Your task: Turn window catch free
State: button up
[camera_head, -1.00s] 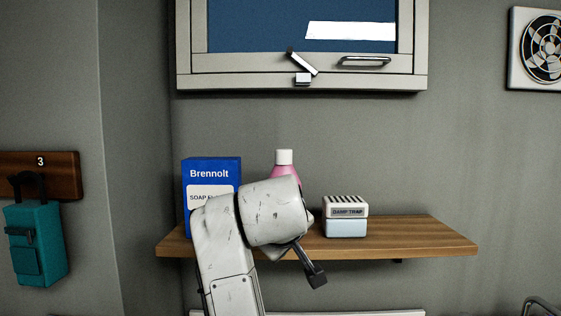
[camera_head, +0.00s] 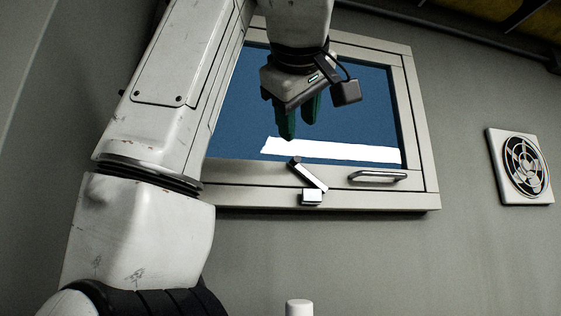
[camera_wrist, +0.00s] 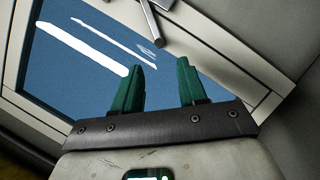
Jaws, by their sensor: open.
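The window catch (camera_head: 311,177) is a small metal lever, slanting from upper left to lower right over the bottom frame of the window. Its lower end meets a small pale block (camera_head: 311,197) on the frame's lower edge. In the wrist view the catch (camera_wrist: 151,20) shows at the top, beyond the fingertips. My gripper (camera_head: 298,122) hangs above the catch, in front of the blue pane, with its green fingers pointing down. In the wrist view the fingers of my gripper (camera_wrist: 166,65) are apart with nothing between them. The gripper does not touch the catch.
A metal handle (camera_head: 377,176) sits on the window frame right of the catch. The window frame (camera_head: 420,150) surrounds the blue pane (camera_head: 370,110). A fan vent (camera_head: 522,167) is on the wall at right. A white bottle cap (camera_head: 299,307) shows at the bottom edge.

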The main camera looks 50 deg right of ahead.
aim_at(297, 159)
jog(key=p+x, duration=0.3)
jog(key=x, duration=0.7)
jog(key=shift+w+d, duration=0.2)
jog(key=shift+d, duration=0.1)
jog(key=shift+c, duration=0.4)
grip_shut()
